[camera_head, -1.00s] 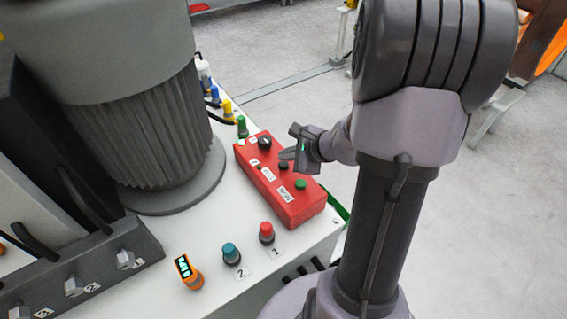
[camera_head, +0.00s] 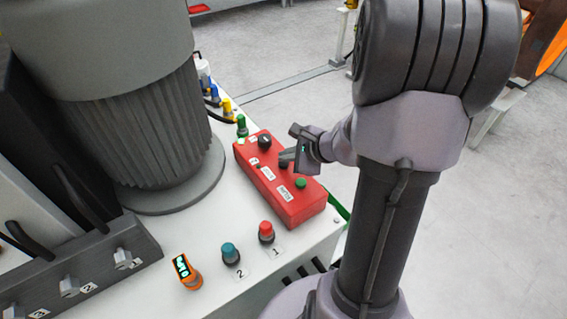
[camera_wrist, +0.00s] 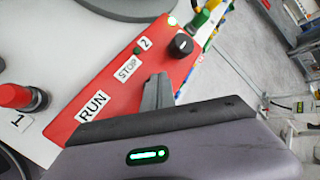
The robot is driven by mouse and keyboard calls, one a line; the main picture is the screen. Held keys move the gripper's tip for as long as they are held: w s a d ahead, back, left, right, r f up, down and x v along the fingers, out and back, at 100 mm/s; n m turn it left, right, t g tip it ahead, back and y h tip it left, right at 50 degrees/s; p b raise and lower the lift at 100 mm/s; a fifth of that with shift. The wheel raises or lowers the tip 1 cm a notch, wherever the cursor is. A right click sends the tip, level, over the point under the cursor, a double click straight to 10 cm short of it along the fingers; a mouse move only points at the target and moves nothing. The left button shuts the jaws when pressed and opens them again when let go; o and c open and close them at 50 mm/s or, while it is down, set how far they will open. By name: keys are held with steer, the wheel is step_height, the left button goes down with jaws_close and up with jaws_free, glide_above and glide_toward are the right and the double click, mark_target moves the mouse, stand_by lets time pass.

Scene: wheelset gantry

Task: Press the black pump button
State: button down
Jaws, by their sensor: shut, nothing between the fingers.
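The red control box (camera_head: 300,208) sits on the white cabinet top. It also shows in the wrist view (camera_wrist: 115,80), with labels RUN, STOP and 2. The black button (camera_head: 284,164) is in the middle of the box, between the black knob (camera_head: 264,142) and the green button (camera_head: 301,183). My gripper (camera_head: 287,156) is shut and empty, its tip right over the black button and partly covering it. I cannot tell whether they touch. In the wrist view my gripper (camera_wrist: 160,80) points across the box, and the black button is hidden behind it.
A red button (camera_head: 266,231) and a teal button (camera_head: 231,254) stand in front of the box, near an orange device (camera_head: 188,272) with a display. Yellow (camera_head: 227,108) and green (camera_head: 242,127) fittings stand behind it. A large grey motor (camera_head: 150,120) is at the left.

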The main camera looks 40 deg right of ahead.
mark_target(286, 164)
steer(key=shift+f+b, duration=0.5)
steer(key=shift+b, duration=0.1)
stand_by(0.6)
steer(key=shift+r+p, duration=0.65)
steer(key=shift+r, duration=0.25)
step_height(286, 164, up, 5)
steer(key=p, duration=0.4)
steer(key=shift+r, duration=0.1)
stand_by(0.5)
